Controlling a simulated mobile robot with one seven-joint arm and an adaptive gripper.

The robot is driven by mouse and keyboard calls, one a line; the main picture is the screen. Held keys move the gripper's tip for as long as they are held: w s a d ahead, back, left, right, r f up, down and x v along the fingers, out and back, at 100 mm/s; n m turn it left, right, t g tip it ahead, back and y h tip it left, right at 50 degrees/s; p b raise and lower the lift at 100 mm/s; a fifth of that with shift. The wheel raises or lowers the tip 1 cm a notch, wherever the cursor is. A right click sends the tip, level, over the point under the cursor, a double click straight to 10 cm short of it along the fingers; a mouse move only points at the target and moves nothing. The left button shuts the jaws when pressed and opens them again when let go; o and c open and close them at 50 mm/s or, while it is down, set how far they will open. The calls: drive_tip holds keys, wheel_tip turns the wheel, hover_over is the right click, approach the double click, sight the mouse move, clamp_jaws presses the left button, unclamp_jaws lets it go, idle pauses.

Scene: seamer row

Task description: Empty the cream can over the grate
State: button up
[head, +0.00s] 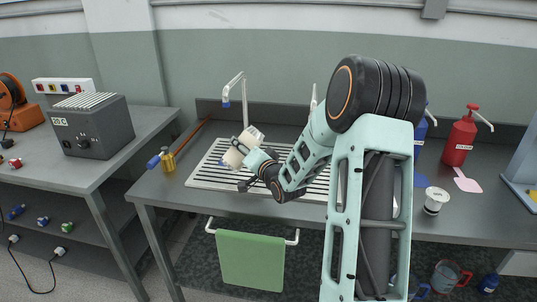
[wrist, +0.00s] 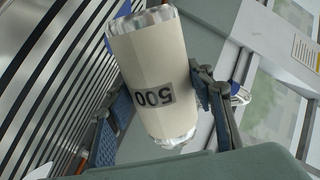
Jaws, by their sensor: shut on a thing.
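The cream can (head: 243,146) is a cream cylinder with silvery, crinkled-looking ends. It is tilted above the left part of the slatted grate (head: 208,182) set in the bench. In the wrist view the can (wrist: 150,70) shows a dark "500" label that reads upside down. The grate's slats (wrist: 45,85) run along the left of the wrist view. The can's opening and contents are not clear, and no stream shows.
A tap (head: 243,92) rises behind the grate. A brass-coloured item (head: 168,161) stands at its left. A red bottle (head: 460,140) and a white tub (head: 435,201) stand to the right. A green towel (head: 250,261) hangs in front. A grey box (head: 92,127) sits on the left table.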

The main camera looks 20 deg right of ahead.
drive_tip(key=shift+a+m+p, duration=0.1)
drive_tip(key=shift+m+p, duration=0.2)
drive_tip(key=shift+p, duration=0.3)
drive_tip(key=shift+f+m+p, duration=0.45)
drive_tip(key=shift+f+m, duration=0.35)
drive_tip(key=shift+f, duration=0.1)
idle(0.6)
drive_tip(key=shift+f+m+g+y+p, duration=0.15)
drive_tip(key=shift+m+g+y+p, duration=0.2)
drive_tip(key=shift+m+p, duration=0.5)
idle(1.3)
drive_tip(key=shift+w+d+r+m+y+p, duration=0.1)
drive_tip(key=shift+d+r+m+y+p, duration=0.35)
drive_tip(key=shift+p, duration=1.15)
idle(1.2)
drive_tip(key=shift+d+r+m+p, duration=0.2)
drive_tip(key=shift+r+m+p, duration=0.2)
drive_tip(key=shift+p, duration=0.1)
idle(0.5)
